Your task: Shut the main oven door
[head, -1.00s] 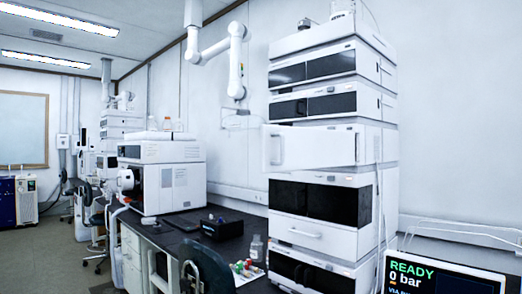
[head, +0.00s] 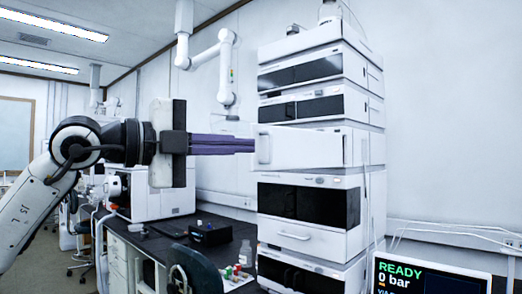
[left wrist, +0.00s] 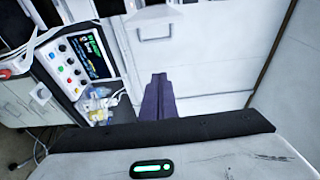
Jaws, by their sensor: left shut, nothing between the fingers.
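The main oven door (head: 300,147) is the plain white panel in the middle of the tall instrument stack (head: 372,150). It has an upright handle (head: 264,149) near its left edge. The panel juts a little left of the modules above and below, so it looks not flush; how far it stands open is hard to tell. My left gripper (head: 252,145) has long purple fingers, shut and empty. Its tips appear beside the handle end of the door; contact cannot be told. The fingers also show in the left wrist view (left wrist: 158,85). My right gripper is not in view.
Dark-fronted modules sit above and below the door. A READY display (head: 430,278) stands at the lower right. A black box (head: 210,233), a bottle (head: 245,253) and small coloured caps are on the dark bench (head: 150,240). A chair back (head: 190,268) stands in front.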

